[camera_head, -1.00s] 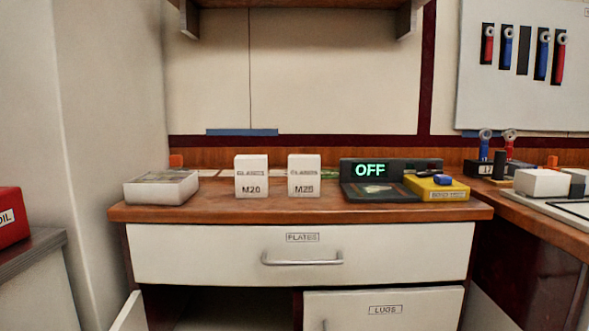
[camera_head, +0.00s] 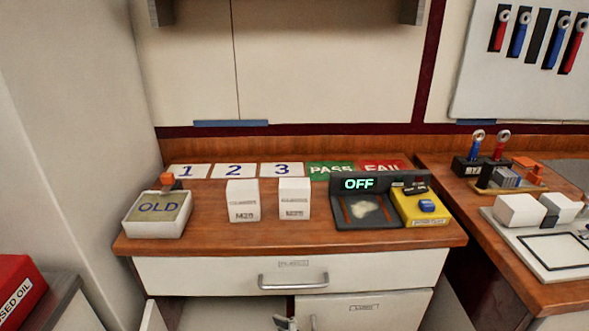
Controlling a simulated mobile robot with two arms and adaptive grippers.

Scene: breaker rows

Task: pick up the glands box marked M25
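The glands box marked M25 (camera_head: 294,199) is a small white upright carton on the wooden counter. Its print is blurred now but reads M25 more clearly in the earlier frame. A matching white glands box marked M20 (camera_head: 242,201) stands just left of it, with a narrow gap between them.
A tray marked OLD (camera_head: 156,228) stands at the counter's left. Right of the M25 box are a tester reading OFF (camera_head: 360,184) and a yellow box (camera_head: 421,210). Cards 1, 2, 3, PASS and FAIL lie behind. The counter front edge is clear above the drawer (camera_head: 290,272).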

